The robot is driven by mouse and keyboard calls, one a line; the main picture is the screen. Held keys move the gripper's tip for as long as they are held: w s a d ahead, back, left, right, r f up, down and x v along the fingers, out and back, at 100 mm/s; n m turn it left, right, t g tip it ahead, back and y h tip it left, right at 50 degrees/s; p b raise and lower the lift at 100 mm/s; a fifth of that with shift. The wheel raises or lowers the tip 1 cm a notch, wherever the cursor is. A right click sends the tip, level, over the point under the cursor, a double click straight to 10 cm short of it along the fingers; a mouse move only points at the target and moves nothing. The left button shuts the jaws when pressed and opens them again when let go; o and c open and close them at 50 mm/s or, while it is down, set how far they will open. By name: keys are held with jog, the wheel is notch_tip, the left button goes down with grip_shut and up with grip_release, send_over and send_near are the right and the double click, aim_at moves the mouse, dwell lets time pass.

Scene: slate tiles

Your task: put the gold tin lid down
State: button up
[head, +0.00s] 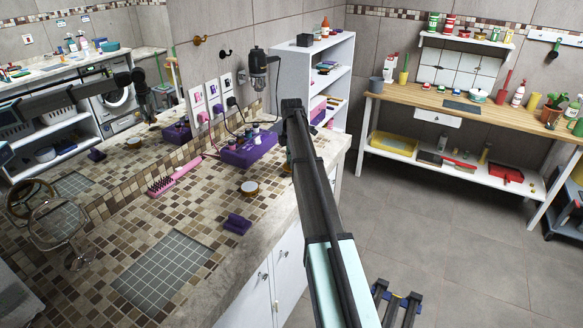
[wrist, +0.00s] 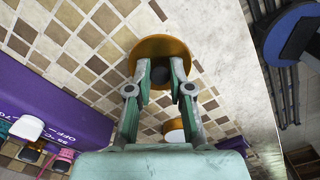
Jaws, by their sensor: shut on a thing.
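The gold tin lid (wrist: 150,47) is a round gold-orange disc between the fingertips of my gripper (wrist: 161,75) in the wrist view. My gripper is shut on it, over the tiled counter; I cannot tell the height of the gap below. In the head view my arm hides most of the gripper and lid. A round tin with a pale top and gold side (head: 249,188) stands on the counter, left of my arm. A similar pale round thing with a gold edge (wrist: 175,137) shows partly behind the gripper in the wrist view.
A purple box with cables (head: 248,150) stands near the wall. A pink brush (head: 174,177), a purple block (head: 237,224), a grey tiled mat (head: 163,269) and a round mirror (head: 60,222) are on the counter. Bare mosaic lies between them. The counter's front edge (head: 262,243) runs near my arm.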

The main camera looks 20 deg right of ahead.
jog(key=shift+f+p, duration=0.3)
jog(key=shift+f, duration=1.35)
jog(key=shift+f, duration=0.1)
jog(key=o, duration=0.8)
notch_tip(320, 180, up, 12)
jog(key=shift+r+b, duration=0.15)
jog(key=shift+b, duration=1.05)
